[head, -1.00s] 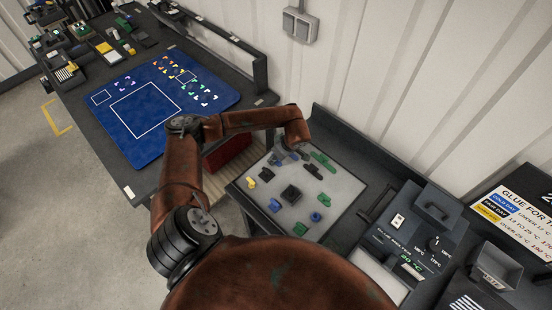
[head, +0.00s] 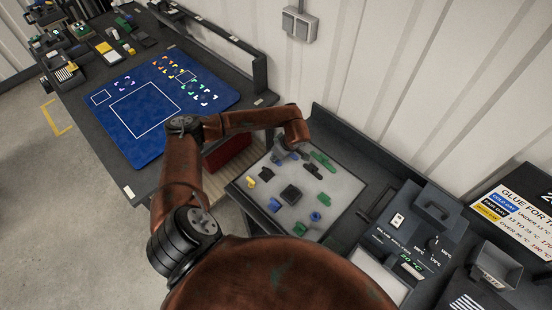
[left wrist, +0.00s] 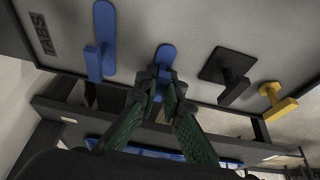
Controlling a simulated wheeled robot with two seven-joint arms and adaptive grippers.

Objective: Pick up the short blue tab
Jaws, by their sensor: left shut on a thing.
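The short blue tab (left wrist: 165,56) has a flat rounded plate and a stem. In the left wrist view my left gripper (left wrist: 160,83) is shut on it, with a dark finger on each side of the stem. The fingers hide much of the stem. I cannot tell whether the tab is clear of the surface. In the head view the left gripper (head: 291,156) is over the far edge of the grey tray (head: 318,184), small and partly hidden by its wrist. My right gripper is not in view.
A longer blue tab (left wrist: 103,42) stands close on one side of the gripper. A black square tab (left wrist: 228,72) and a yellow tab (left wrist: 277,101) stand on the other. More blue and green tabs lie on the tray. A dark control box (head: 415,235) stands beside it.

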